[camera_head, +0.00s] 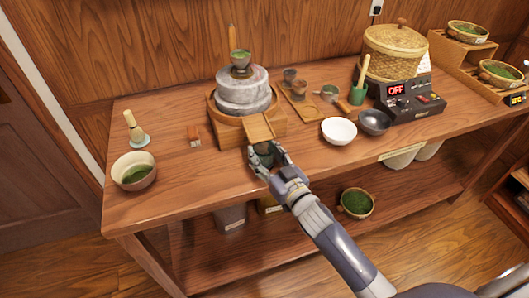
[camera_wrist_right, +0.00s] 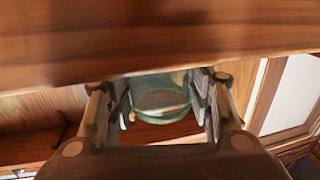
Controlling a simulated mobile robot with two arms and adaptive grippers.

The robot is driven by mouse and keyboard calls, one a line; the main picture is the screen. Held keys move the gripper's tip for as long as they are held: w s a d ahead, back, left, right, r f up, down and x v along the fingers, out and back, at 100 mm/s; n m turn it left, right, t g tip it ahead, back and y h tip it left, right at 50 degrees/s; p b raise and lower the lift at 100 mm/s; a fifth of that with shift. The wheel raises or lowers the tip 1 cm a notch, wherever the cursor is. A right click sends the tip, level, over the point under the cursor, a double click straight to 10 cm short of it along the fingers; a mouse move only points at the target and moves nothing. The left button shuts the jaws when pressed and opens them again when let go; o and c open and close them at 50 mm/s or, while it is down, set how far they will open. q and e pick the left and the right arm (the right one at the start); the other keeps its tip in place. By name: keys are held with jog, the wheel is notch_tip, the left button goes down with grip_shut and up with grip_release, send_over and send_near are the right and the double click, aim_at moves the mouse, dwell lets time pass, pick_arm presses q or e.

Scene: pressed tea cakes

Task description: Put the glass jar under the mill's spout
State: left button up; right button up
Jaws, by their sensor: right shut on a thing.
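The stone mill (camera_head: 242,92) sits in a round wooden base on the table, and its wooden spout (camera_head: 259,127) slopes toward the front. My right gripper (camera_head: 265,153) is just in front of and below the spout's lip. It is shut on the glass jar (camera_head: 263,148), which is mostly hidden by the fingers in the head view. In the right wrist view the greenish clear jar (camera_wrist_right: 160,97) is between the two fingers (camera_wrist_right: 160,105). I cannot tell whether the jar touches the table. My left gripper is not in view.
A tea bowl (camera_head: 134,172) and a whisk (camera_head: 134,130) are at the left. A white bowl (camera_head: 339,131), a dark bowl (camera_head: 374,122) and a device reading OFF (camera_head: 405,98) are to the right. The table front left of my arm (camera_head: 205,182) is clear.

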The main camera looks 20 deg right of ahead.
jog(key=shift+s+r, duration=0.1)
jog(key=shift+r, duration=0.05)
jog(key=o, duration=1.2)
jog(key=shift+f, duration=0.25)
jog(key=shift+o, duration=0.2)
jog(key=shift+r, duration=0.15)
jog(key=b+v, duration=0.1)
jog(key=v, duration=1.1)
jog(key=shift+d, duration=0.1)
